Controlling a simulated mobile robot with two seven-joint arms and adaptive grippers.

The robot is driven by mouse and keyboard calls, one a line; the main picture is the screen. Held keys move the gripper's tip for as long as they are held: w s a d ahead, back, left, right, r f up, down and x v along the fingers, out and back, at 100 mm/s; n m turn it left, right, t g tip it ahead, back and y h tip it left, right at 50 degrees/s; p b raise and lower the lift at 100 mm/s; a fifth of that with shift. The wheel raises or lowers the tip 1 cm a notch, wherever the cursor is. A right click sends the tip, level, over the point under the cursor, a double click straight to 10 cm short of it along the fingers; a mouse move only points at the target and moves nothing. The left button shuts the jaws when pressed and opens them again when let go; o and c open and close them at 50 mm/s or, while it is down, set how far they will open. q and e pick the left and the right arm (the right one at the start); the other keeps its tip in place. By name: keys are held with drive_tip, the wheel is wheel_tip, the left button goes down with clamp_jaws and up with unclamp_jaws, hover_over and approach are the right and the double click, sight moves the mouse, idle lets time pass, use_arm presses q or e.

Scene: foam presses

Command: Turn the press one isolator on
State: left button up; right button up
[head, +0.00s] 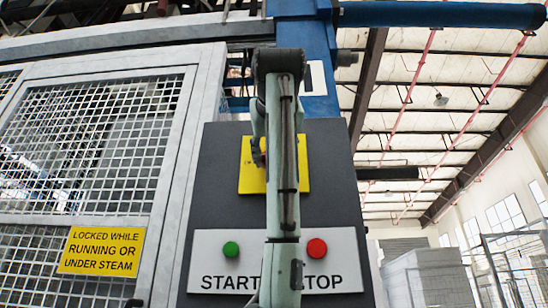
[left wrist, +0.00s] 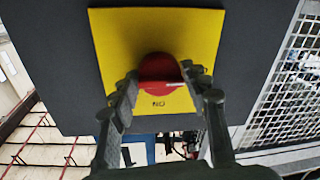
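The press one isolator is a red round knob (left wrist: 160,72) on a yellow plate (left wrist: 112,40), on a dark grey panel. In the left wrist view the panel appears upside down, with ON printed beside the knob. A pale mark on the knob points to the right there, not at ON. My left gripper (left wrist: 161,76) has one finger on each side of the knob, and they appear to touch it. In the head view my arm hides the knob and part of the yellow plate (head: 304,172). My right gripper is in neither view.
Below the plate are a green button (head: 231,249) and a red button (head: 317,248) on a white START/STOP label (head: 345,270). A mesh guard door (head: 100,140) with a yellow warning sign (head: 101,250) stands left of the panel. Open hall lies to the right.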

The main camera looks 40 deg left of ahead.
use_arm(q)
drive_tip(key=c, duration=0.4)
drive_tip(key=shift+m, duration=0.4)
drive_tip(key=m+t+b, duration=0.1)
drive_tip(key=m+b, duration=0.1)
drive_tip(key=m, duration=0.7)
drive_tip(key=m+b, duration=0.3)
drive_tip(key=m, duration=0.6)
drive_tip(key=shift+s+a+f+t+h, duration=0.1)
drive_tip(key=shift+a+f+t+h, duration=0.1)
drive_tip(key=shift+t+h, duration=0.2)
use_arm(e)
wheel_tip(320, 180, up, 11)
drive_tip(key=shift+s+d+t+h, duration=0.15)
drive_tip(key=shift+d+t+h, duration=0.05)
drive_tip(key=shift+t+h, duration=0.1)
use_arm(q)
drive_tip(key=shift+m, duration=0.3)
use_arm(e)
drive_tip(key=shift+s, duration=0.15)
